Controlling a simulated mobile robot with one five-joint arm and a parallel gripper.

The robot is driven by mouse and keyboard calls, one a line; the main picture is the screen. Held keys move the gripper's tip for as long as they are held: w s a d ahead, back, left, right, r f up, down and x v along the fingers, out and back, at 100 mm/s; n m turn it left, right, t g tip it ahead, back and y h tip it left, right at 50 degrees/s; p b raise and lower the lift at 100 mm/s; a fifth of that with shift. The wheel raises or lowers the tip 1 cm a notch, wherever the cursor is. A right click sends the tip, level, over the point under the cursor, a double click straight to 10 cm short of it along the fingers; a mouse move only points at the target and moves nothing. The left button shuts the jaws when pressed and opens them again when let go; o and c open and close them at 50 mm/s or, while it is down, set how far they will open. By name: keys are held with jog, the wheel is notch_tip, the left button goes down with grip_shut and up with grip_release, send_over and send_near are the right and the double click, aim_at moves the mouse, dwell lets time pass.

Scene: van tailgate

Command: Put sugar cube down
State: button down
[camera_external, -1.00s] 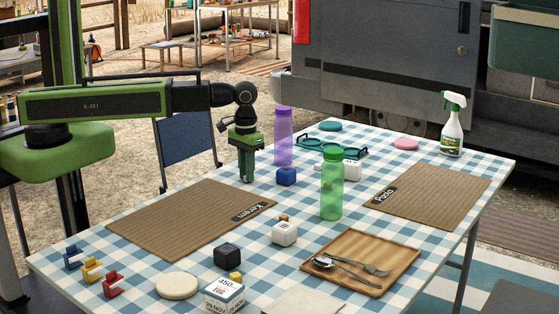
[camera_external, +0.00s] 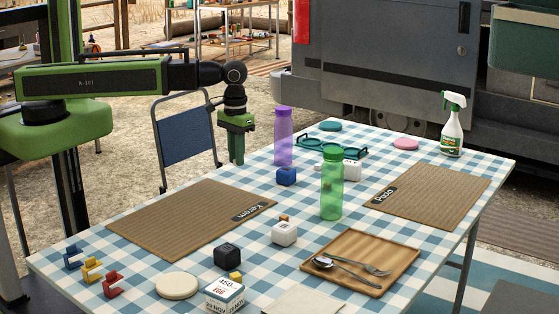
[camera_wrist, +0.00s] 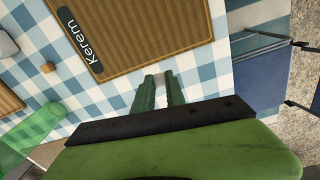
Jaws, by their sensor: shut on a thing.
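My gripper (camera_external: 238,160) hangs pointing down near the far left edge of the checked table (camera_external: 330,242), beyond the mat marked Kerem (camera_external: 190,218). In the wrist view its green fingers (camera_wrist: 160,82) are close together, with a small whitish sugar cube (camera_wrist: 158,79) between the tips, mostly hidden by them. The cube cannot be made out in the external view. The fingertips appear above the table cloth; the exact height is hard to tell.
A blue chair (camera_external: 186,141) stands behind the table. The Kerem mat is bare.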

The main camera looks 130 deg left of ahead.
jog(key=w+d+r+p, duration=0.1)
jog(key=d+r+p, duration=0.1)
jog(key=d, duration=0.4)
jog(key=shift+d+r+p, duration=0.15)
jog(key=shift+r+p, duration=0.2)
jog(key=shift+r, duration=0.55)
